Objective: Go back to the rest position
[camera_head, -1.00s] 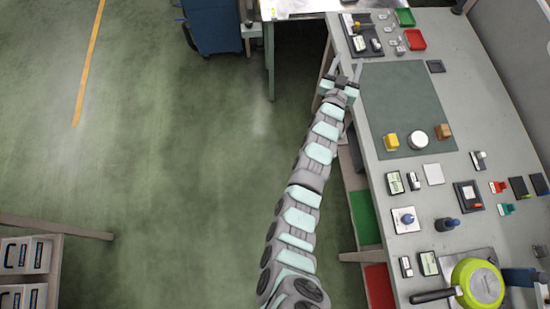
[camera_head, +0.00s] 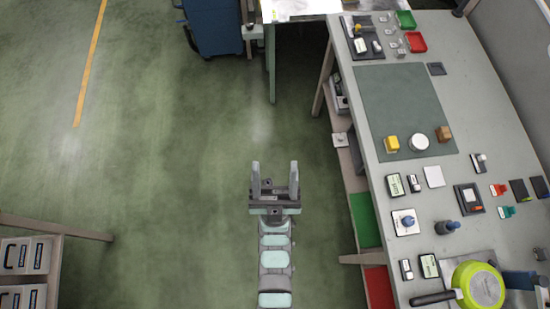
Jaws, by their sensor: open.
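My gripper (camera_head: 274,172) is open and empty. Its two fingers stand apart and point toward the top of the picture. It is over the green floor, left of the workbench (camera_head: 480,110) and clear of it. My arm reaches straight up from the bottom edge, below the gripper. Nothing is between the fingers.
On the workbench, a dark mat (camera_head: 405,95) bears a yellow block (camera_head: 391,144), a white round piece (camera_head: 419,142) and a brown block (camera_head: 444,134). A green pan (camera_head: 480,288) lies at the bottom right. A blue cabinet (camera_head: 213,25) stands at the top. Open floor (camera_head: 160,150) lies left.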

